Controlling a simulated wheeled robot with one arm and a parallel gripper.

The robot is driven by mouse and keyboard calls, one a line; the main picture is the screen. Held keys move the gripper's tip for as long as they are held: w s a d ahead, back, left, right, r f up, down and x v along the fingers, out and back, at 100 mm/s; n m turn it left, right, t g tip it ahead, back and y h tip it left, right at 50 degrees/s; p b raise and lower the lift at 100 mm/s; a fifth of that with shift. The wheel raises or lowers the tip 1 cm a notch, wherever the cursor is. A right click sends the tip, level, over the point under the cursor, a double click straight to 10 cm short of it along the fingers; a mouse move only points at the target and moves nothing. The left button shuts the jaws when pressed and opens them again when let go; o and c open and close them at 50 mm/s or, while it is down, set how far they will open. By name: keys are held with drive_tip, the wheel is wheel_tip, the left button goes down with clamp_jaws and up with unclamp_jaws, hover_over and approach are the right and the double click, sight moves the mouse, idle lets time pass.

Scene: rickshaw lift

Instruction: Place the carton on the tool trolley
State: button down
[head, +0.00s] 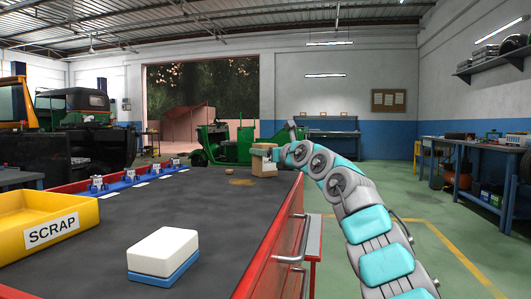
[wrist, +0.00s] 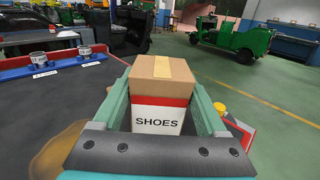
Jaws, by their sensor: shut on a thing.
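The brown carton (head: 264,169) has a tape strip on top and a red and white "SHOES" label, seen in the wrist view (wrist: 160,90). My gripper (head: 265,153) is shut on it, with one finger along each side in the wrist view. The red-sided unit with a dark top (head: 190,215) and drawer handles looks like the tool trolley. The carton is upright at the far right end of this top. I cannot tell whether its base, partly hidden by my gripper in the wrist view, touches the top.
A yellow SCRAP bin (head: 45,222) and a white and blue block (head: 163,256) are on the near part of the top. The middle is clear. A green rickshaw (head: 222,146) stands beyond, and a blue workbench (head: 480,170) is at right.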

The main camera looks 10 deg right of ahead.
unclamp_jaws()
drive_tip(key=shift+r+p, duration=0.25)
drive_tip(key=shift+p, duration=0.1)
drive_tip(key=shift+s+d+b, duration=0.35)
drive_tip(key=shift+s+b, duration=0.1)
drive_tip(key=shift+s, duration=0.1)
drive_tip(key=shift+b+v, duration=2.65)
drive_tip(key=shift+v, duration=2.75)
drive_tip(key=shift+f, duration=0.1)
